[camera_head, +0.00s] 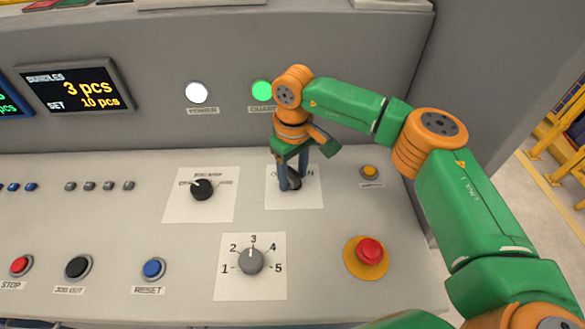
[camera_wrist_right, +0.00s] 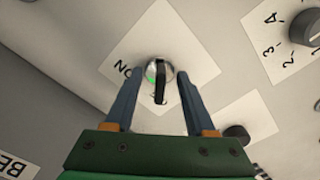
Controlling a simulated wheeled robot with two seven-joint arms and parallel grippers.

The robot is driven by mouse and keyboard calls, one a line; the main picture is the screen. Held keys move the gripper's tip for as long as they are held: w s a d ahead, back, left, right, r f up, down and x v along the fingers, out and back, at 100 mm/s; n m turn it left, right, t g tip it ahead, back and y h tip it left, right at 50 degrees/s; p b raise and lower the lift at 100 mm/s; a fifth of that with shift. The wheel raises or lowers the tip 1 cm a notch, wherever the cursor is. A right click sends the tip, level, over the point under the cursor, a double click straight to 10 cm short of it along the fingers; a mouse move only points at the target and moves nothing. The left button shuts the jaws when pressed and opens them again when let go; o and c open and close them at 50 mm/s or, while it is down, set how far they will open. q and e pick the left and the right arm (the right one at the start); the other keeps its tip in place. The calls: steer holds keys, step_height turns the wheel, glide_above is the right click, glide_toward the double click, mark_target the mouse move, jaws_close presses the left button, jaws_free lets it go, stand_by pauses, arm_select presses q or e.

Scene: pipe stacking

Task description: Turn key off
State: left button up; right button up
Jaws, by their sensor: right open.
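The key switch (camera_head: 294,181) sits on a white label plate (camera_head: 308,199) at the upper middle of the panel, partly hidden by my gripper. In the right wrist view the key (camera_wrist_right: 160,82) is a dark upright piece on a round silver base, with "NO" letters visible upside down beside it. My right gripper (camera_head: 293,184) reaches down over the key in the head view. In the wrist view its two blue fingers (camera_wrist_right: 155,90) are open, one on each side of the key, with gaps between. My left gripper is not in view.
A black selector knob (camera_head: 202,189) stands left of the key, a numbered grey dial (camera_head: 251,261) below. A red emergency button (camera_head: 369,251) and small orange button (camera_head: 370,172) are at right. The white lamp (camera_head: 196,93) and green lamp (camera_head: 262,91) are lit.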

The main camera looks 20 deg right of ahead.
mark_target(293, 170)
steer(key=shift+r, duration=0.1)
step_height(293, 170, up, 7)
steer(key=p, duration=0.6)
